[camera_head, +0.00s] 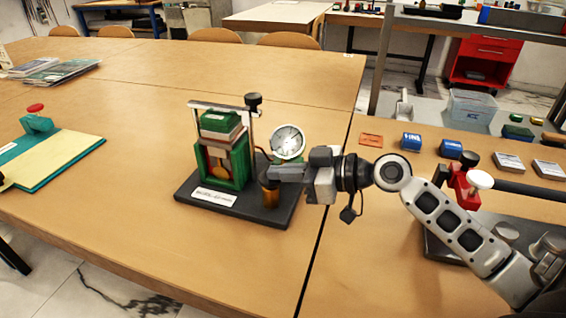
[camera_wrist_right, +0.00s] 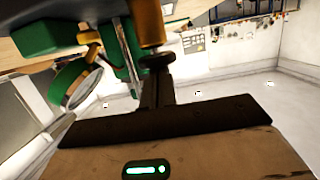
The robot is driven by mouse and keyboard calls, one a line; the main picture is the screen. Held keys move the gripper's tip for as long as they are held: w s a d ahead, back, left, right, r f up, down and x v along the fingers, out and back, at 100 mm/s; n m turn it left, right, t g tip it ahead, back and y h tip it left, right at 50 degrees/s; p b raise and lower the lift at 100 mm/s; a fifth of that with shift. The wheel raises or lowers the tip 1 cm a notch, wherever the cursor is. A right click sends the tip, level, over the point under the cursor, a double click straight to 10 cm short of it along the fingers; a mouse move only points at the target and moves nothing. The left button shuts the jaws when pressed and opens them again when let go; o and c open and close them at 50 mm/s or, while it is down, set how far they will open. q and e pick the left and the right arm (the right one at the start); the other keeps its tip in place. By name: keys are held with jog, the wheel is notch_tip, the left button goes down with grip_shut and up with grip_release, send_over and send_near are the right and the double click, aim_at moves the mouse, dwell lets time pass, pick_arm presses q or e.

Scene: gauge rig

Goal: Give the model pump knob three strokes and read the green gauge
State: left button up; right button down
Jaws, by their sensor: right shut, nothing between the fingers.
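The model pump (camera_head: 243,165) has a green frame on a black base (camera_head: 262,215) with a white label. A round gauge (camera_head: 288,142) with a white dial stands at its right; its needle is too small to read. In the right wrist view the gauge (camera_wrist_right: 72,84) shows a green and gold rim. My right gripper (camera_head: 268,174) is shut and empty, just over a brass cylinder (camera_head: 269,194). The right wrist view shows a dark knob (camera_wrist_right: 157,60) on that brass part, right at my fingertips (camera_wrist_right: 158,88); I cannot tell whether they touch. My left gripper is out of view.
A green and cream board (camera_head: 60,158) with a red-topped piece (camera_head: 36,109) lies at the left. Small boxes (camera_head: 411,141) and another rig with a red part (camera_head: 462,185) are at the right, near my right arm. The table behind the pump is clear.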

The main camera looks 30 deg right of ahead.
jog(key=shift+f, duration=0.15)
